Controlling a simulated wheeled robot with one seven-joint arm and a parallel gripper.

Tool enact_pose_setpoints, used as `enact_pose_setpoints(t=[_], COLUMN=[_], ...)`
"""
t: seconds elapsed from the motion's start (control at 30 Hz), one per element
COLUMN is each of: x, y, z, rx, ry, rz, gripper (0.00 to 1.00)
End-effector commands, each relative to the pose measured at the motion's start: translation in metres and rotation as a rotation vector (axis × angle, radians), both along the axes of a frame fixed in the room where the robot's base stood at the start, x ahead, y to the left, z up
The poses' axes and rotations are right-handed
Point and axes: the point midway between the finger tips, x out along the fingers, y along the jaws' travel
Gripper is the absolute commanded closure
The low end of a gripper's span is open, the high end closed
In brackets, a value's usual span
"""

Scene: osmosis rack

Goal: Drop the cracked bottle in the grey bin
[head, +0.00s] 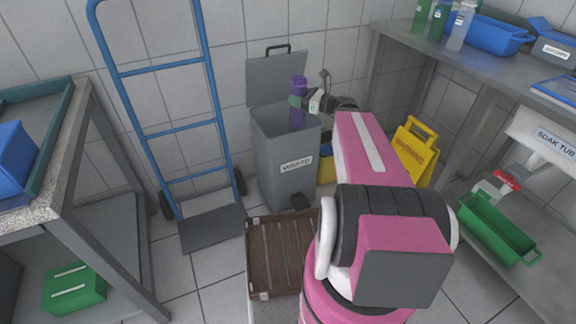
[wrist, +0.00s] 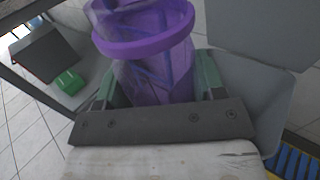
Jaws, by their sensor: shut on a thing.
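A purple bottle (head: 298,86) is held upright in my gripper (head: 297,101). I cannot tell for sure that these are cracks. The grey bin (wrist: 258,95) shows below and to the right of the bottle.
A blue hand truck (head: 185,130) stands left of the bin. A wooden crate (head: 272,258) is in front of it. A yellow warning sign (head: 412,152) and a steel bench (head: 470,70) with bottles and blue tubs are to the right. A green tub (head: 497,230) sits on the lower shelf.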

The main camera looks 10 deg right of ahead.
Motion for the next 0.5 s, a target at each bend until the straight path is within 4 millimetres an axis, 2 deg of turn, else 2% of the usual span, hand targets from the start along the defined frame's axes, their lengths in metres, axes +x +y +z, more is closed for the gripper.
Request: enact_pose_setpoints(t=[0.17, 0.27, 0.37, 0.5], x=[0.001, 0.011, 0.032, 0.076], y=[0.0, -0.001, -0.002, -0.004], z=[-0.001, -0.004, -0.014, -0.036], rx=[0.0, 0.0, 0.001, 0.003], ry=[0.0, 0.0, 0.0, 0.0], rz=[0.0, 0.0, 0.001, 0.003], gripper=[0.6, 0.6, 0.6, 0.6])
